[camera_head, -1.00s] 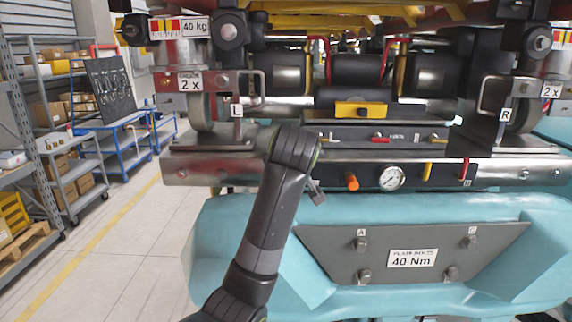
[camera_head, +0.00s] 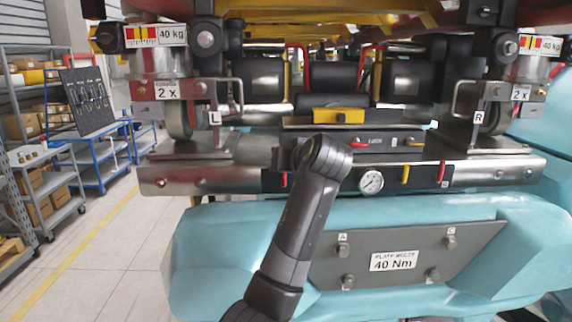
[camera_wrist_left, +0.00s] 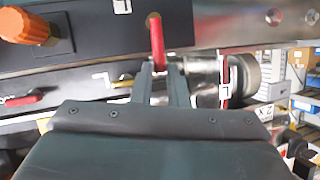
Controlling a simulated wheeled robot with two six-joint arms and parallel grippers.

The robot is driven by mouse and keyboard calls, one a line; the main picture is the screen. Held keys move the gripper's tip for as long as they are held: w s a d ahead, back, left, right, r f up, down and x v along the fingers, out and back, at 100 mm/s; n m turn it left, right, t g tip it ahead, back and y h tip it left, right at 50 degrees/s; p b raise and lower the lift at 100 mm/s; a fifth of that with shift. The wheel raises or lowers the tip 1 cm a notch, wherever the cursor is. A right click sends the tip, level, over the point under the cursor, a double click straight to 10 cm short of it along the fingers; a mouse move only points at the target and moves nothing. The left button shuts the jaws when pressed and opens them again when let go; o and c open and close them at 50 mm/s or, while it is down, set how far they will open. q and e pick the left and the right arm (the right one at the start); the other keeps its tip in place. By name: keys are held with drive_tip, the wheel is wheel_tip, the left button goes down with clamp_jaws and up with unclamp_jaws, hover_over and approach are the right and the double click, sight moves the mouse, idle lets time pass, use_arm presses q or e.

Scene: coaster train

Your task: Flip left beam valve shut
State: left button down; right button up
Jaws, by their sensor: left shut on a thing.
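The left beam valve has a red lever (camera_wrist_left: 157,42). In the head view the lever (camera_head: 284,180) shows as a small upright red bar on the dark front panel of the steel beam (camera_head: 215,180), just left of my forearm. My left gripper (camera_wrist_left: 162,70) is shut on the lever's end, with one finger on each side of it. In the head view my own arm hides this gripper. An orange knob (camera_wrist_left: 28,25) sits left of the lever in the wrist view. My right gripper is in neither current view.
Right of my arm are a pressure gauge (camera_head: 371,182), a yellow lever (camera_head: 406,173) and a red lever (camera_head: 442,173). A second panel (camera_head: 385,140) with smaller levers lies above. A teal body (camera_head: 230,235) with a bolted plate (camera_head: 450,255) is below. Shelves stand at the left.

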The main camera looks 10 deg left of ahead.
use_arm(q)
drive_tip(key=shift+f, duration=0.15)
drive_tip(key=c, duration=1.4)
unclamp_jaws()
drive_tip(key=b+v, duration=0.7)
drive_tip(key=v, duration=1)
drive_tip(key=shift+d+r, duration=0.2)
drive_tip(key=shift+d, duration=0.05)
drive_tip(key=shift+s, duration=0.1)
